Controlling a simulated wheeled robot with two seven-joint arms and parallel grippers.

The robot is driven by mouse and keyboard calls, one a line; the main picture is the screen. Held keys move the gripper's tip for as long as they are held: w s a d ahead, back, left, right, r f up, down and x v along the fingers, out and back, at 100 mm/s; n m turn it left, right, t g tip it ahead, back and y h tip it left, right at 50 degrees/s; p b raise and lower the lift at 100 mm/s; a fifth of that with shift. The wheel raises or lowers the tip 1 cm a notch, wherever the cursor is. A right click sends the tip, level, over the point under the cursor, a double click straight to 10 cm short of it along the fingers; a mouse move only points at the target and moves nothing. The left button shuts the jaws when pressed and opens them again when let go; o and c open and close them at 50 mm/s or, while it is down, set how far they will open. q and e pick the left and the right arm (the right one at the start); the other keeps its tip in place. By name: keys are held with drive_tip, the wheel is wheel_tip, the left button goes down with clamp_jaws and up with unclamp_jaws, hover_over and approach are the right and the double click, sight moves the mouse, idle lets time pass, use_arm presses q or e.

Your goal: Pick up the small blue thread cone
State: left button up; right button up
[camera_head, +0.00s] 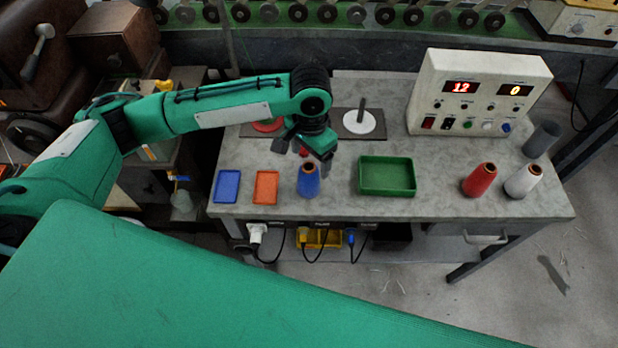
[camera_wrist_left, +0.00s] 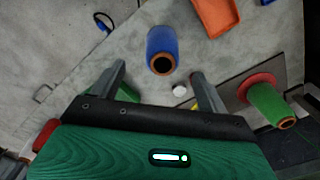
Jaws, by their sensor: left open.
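The small blue thread cone (camera_head: 309,180) stands upright near the front edge of the grey table, right of an orange tray. In the left wrist view, the blue cone (camera_wrist_left: 161,48) shows just beyond the fingertips, its brown top opening facing the camera. My left gripper (camera_head: 308,152) hangs above and slightly behind the cone in the head view. In the wrist view, its two fingers (camera_wrist_left: 158,76) are spread wide with the cone ahead of the gap, not held. My right gripper is not in view.
A blue tray (camera_head: 227,186), the orange tray (camera_head: 266,187) and a green tray (camera_head: 387,176) flank the cone. A red cone (camera_head: 480,181) and white cone (camera_head: 523,181) stand right. A green cone (camera_wrist_left: 268,104) sits on a red disc. A control box (camera_head: 478,92) stands behind.

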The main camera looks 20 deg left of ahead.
sight(309, 177)
use_arm(q)
drive_tip(key=f, duration=0.4)
drive_tip(key=f+p, duration=0.1)
drive_tip(key=f, duration=0.3)
drive_tip(key=shift+a+f, duration=0.2)
drive_tip(key=shift+f, duration=0.2)
drive_tip(key=c, duration=1.2)
